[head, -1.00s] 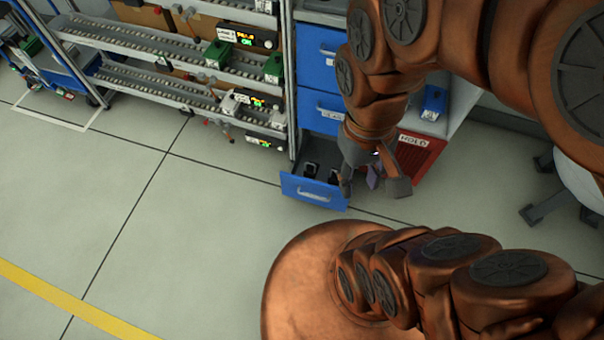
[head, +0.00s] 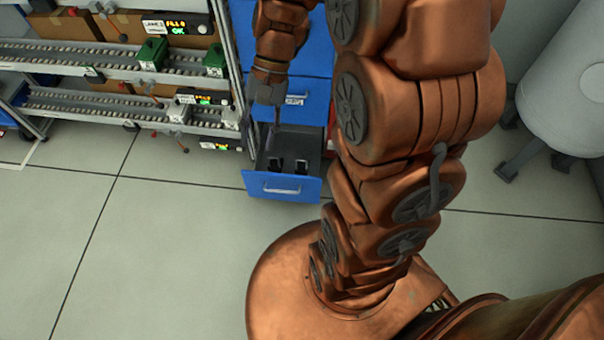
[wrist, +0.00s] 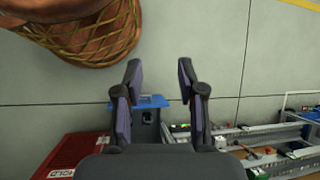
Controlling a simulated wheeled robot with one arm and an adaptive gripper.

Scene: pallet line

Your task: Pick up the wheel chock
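A blue drawer (head: 281,186) stands pulled out at the bottom of a blue cabinet. Two small dark objects, one on the left (head: 275,163) and one on the right (head: 301,165), lie inside; I cannot tell whether either is the wheel chock. My gripper (head: 274,128) is over the back left of the drawer, pointing down. In the wrist view my gripper (wrist: 158,78) has its two fingers spread with nothing between them. The drawer's blue front (wrist: 152,101) shows beyond and between the fingers, with its dark inside partly hidden by the gripper.
A roller rack (head: 110,65) with green and white items stands left of the cabinet. A red box marked HOLD (wrist: 75,160) is beside the drawer. A white cylindrical tank (head: 570,85) on legs stands at the right. The floor in front is clear.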

